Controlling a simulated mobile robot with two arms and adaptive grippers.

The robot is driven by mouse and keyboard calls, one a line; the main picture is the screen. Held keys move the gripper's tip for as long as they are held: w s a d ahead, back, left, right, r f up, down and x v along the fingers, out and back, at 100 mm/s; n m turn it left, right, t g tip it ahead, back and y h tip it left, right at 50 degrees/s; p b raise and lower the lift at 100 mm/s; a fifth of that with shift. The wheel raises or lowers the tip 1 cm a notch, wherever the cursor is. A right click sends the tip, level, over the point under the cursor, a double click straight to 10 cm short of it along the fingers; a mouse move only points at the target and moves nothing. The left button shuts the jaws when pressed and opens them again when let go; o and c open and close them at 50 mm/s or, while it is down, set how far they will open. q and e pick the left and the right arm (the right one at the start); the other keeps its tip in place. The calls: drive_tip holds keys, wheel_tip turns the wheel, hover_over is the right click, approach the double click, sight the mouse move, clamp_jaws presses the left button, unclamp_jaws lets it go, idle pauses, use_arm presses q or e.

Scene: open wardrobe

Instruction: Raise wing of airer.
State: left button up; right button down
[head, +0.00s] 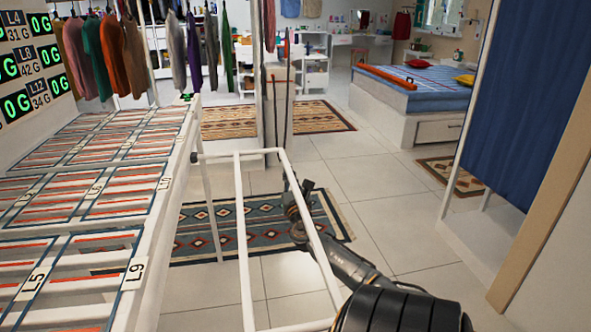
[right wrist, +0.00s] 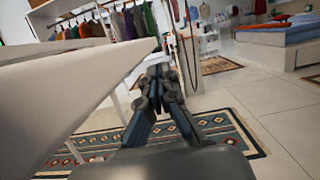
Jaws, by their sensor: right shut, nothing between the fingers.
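The white airer (head: 182,150) stands at the left of the head view, its top covered with framed, labelled panels. Its wing (head: 241,225), an open white frame of bars, extends on the right side, over the floor and rug. My right gripper (head: 290,183) is at the wing's outer bar, towards its far end, and overlaps it in the picture. I cannot tell whether they touch. In the right wrist view my right gripper (right wrist: 160,72) is shut and empty, and a large white bar (right wrist: 70,95) fills the near left. My left gripper is not in view.
A patterned rug (head: 200,225) lies under the wing. Clothes (head: 115,55) hang behind the airer. A bed (head: 420,90) stands at the back right, and a blue curtain (head: 525,100) hangs at the right. Tiled floor between wing and curtain is clear.

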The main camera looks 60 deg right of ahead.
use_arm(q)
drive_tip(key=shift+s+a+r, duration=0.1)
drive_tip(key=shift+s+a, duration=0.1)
use_arm(e)
drive_tip(key=f+v, duration=0.2)
drive_tip(key=v, duration=0.8)
drive_tip(key=shift+f, duration=0.3)
